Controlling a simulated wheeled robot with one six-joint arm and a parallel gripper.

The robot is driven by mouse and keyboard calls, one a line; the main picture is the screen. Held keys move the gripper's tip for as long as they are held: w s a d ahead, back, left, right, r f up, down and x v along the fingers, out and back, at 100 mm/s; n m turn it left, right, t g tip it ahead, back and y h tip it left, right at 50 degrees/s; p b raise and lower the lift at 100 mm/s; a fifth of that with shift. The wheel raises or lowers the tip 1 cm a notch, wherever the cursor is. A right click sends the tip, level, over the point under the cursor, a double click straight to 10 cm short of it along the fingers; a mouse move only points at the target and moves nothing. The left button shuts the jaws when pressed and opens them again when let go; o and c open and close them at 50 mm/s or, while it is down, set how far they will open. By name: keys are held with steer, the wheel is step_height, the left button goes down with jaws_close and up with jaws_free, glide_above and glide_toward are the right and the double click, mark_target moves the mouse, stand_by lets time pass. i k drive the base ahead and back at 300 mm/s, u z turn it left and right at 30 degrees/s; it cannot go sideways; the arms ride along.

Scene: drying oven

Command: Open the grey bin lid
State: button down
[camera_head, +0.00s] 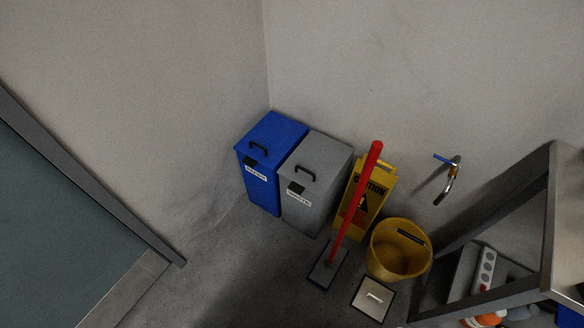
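The grey bin (308,212) stands on the floor near the room corner, with a white label on its front. Its grey lid (323,155) lies shut on top and has a black handle (305,173). A black part (295,187) sits at the lid's front edge. My gripper is not in view, so I cannot see where it is relative to the bin.
A blue bin (262,191) stands close on the left. To the right are a yellow caution sign (364,203), a red-handled mop (350,215), a yellow bucket (400,250) and a wall tap (450,181). A metal table frame (549,225) is far right.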

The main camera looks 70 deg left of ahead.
mark_target(313, 167)
steer(key=u, duration=0.05)
steer(key=k, duration=0.15)
steer(key=z, duration=1)
steer(key=i, duration=1)
steer(key=u, duration=3.4)
steer(key=i, duration=0.5)
steer(key=u, duration=0.05)
